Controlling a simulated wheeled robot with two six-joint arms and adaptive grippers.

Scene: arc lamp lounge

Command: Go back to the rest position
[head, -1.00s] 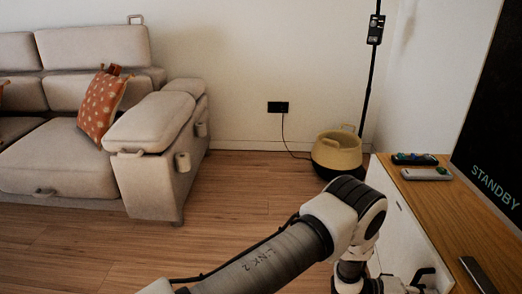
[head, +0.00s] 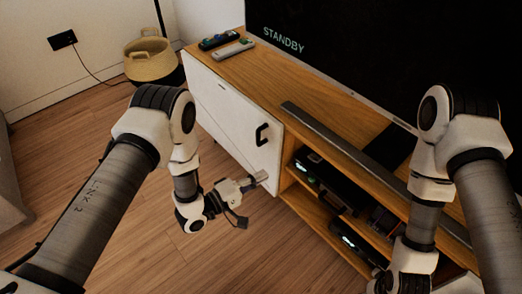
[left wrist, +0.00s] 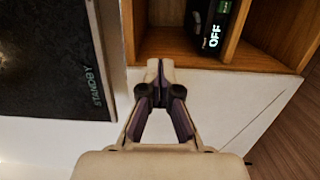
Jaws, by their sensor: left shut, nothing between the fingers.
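My left gripper (head: 258,181) hangs in front of the TV cabinet's white door, low and near the door's right side, by the black handle (head: 262,134). Its fingers are shut with nothing between them; they also show in the left wrist view (left wrist: 160,68). The left arm comes in from the left and bends downward at its elbow. My right arm comes in from the right, over the cabinet's right part, and bends down; its gripper is out of the picture.
The TV cabinet (head: 222,72) has open shelves holding devices (head: 325,180). A soundbar (head: 350,150) and two remotes (head: 232,49) lie on top, below a TV (head: 340,45) reading STANDBY. A basket (head: 150,62) stands at the back. Wooden floor (head: 100,120) is free at left.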

